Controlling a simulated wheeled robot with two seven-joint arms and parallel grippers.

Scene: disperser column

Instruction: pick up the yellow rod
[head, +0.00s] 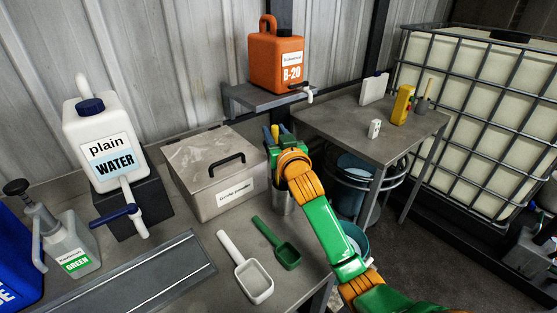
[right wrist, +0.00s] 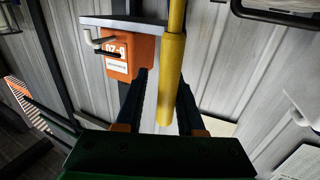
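The yellow rod (right wrist: 172,75) runs nearly upright through the right wrist view, between the two dark fingers of my right gripper (right wrist: 161,95). A light gap shows between the rod and the left finger, and the rod overlaps the right finger, so the gripper looks open around it. In the head view my right gripper (head: 282,138) is over a metal cup (head: 282,201) at the table's right edge. A short yellow end of the rod (head: 275,132) shows beside the fingers. The rest is hidden by my gripper. My left gripper is not in view.
A lidded metal box (head: 205,155) stands just left of my right gripper. An orange container (head: 276,62) sits on a wall shelf behind. A white scoop (head: 254,280) and green scoop (head: 287,254) lie in front. A side table (head: 350,127) stands to the right.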

